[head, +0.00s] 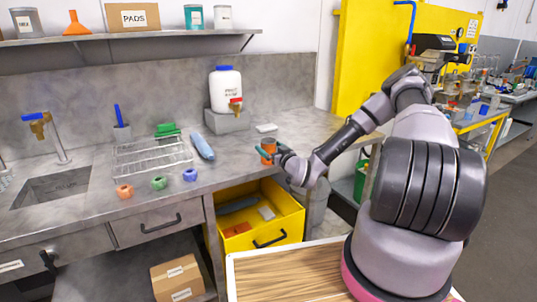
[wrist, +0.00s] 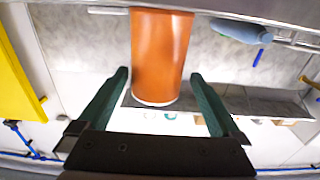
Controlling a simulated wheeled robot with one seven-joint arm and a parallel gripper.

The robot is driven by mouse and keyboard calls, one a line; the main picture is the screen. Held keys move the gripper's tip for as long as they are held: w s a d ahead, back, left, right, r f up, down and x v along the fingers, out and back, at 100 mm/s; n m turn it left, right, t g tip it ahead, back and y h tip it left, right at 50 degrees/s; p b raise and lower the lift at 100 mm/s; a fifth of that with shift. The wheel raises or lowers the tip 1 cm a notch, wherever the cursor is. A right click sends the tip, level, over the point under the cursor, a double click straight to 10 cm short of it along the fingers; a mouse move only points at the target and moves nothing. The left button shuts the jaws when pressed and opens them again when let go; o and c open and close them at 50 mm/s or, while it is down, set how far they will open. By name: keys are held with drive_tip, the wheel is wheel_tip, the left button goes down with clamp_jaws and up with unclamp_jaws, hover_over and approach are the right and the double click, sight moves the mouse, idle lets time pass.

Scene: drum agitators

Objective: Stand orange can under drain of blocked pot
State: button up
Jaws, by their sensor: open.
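The orange can (head: 268,146) is upright near the front edge of the bench, to the right of and nearer than the pot. In the wrist view the can (wrist: 161,55) lies between the two fingers, with a narrow gap on each side. My gripper (head: 277,155) is open around the can; it also fills the lower wrist view (wrist: 160,75). The white pot (head: 226,90) with a blue lid stands on a grey block (head: 227,121). Its drain tap (head: 236,105) has a red handle and points toward the front. The can's contact with the bench is partly hidden by my gripper.
A white pad (head: 266,128) lies right of the block. A blue bottle (head: 202,146), wire rack (head: 152,157) and several coloured rings (head: 159,183) are to the left. A yellow drawer (head: 270,218) stands open below. Bench in front of the block looks clear.

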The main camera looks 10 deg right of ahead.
sight(265, 141)
drive_tip(key=x, duration=0.4)
drive_tip(key=shift+w+r, duration=0.15)
drive_tip(key=shift+w, duration=0.3)
drive_tip(key=c, duration=1.4)
drive_tip(key=shift+r, duration=0.15)
wheel_tip(265, 141, up, 9)
drive_tip(key=s+d+f+m+h, duration=0.3)
drive_tip(key=s+d+f+h, duration=0.25)
drive_tip(key=d, duration=0.35)
drive_tip(key=s+d+r, duration=0.1)
drive_tip(key=s+r, duration=0.1)
drive_tip(key=s, duration=0.5)
drive_tip(key=shift+d+m+t, duration=0.2)
drive_tip(key=shift+m+t, duration=0.1)
drive_tip(key=shift+t, duration=0.1)
drive_tip(key=shift+r, duration=0.1)
